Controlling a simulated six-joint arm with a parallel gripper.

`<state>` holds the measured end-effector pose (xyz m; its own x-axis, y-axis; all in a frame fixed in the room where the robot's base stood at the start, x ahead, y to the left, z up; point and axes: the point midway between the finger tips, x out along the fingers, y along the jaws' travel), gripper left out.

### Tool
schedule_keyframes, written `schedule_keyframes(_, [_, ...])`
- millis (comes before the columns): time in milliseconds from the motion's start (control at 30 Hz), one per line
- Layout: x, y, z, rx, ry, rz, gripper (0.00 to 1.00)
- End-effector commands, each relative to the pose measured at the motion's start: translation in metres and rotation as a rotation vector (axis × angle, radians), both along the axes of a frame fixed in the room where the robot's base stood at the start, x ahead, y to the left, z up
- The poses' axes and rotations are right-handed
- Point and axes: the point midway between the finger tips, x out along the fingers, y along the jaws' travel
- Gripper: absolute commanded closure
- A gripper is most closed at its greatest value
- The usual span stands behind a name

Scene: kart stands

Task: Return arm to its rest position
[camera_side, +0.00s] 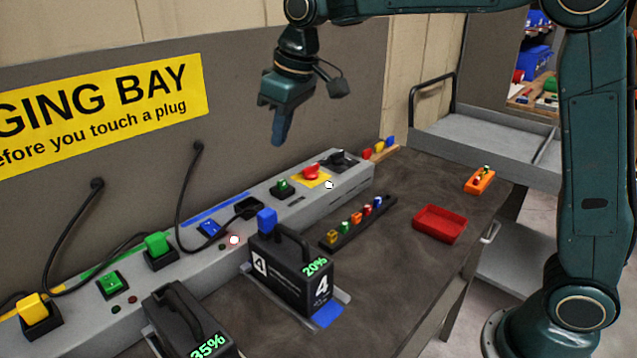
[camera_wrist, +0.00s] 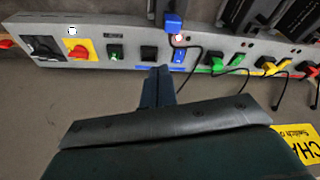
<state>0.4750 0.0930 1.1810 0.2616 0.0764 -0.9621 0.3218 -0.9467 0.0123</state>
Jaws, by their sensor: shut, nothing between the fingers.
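My gripper (camera_side: 279,137) is in the air above the back part of the grey power strip, in front of the grey wall panel. Its fingers are together, pointing down, with nothing between them. In the wrist view my gripper (camera_wrist: 158,72) shows as shut fingers in front of the panel, apart from the strip. The grey power strip (camera_side: 345,178) carries a red knob (camera_side: 311,171) on a yellow plate, a green switch (camera_side: 282,186), a blue switch (camera_side: 209,228) and several coloured plugs. My arm reaches in from the upper right in the side view.
A black battery marked 4 (camera_side: 290,275) shows 20%; another battery (camera_side: 185,325) shows 35%. A red tray (camera_side: 439,224), a black rack of small coloured pieces (camera_side: 330,241) and an orange holder (camera_side: 480,181) are on the bench. Cables hang from the wall panel. A grey cart (camera_side: 480,133) stands behind.

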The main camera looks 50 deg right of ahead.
Motion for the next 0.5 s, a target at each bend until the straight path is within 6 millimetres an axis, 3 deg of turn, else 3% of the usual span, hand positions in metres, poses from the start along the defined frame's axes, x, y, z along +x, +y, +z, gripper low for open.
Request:
schedule_keyframes(200, [-0.05, -0.023, 0.019, 0.01, -0.037, -0.056, 1.0])
schedule_keyframes(500, [-0.121, -0.05, 0.027, 0.022, -0.084, -0.131, 1.0])
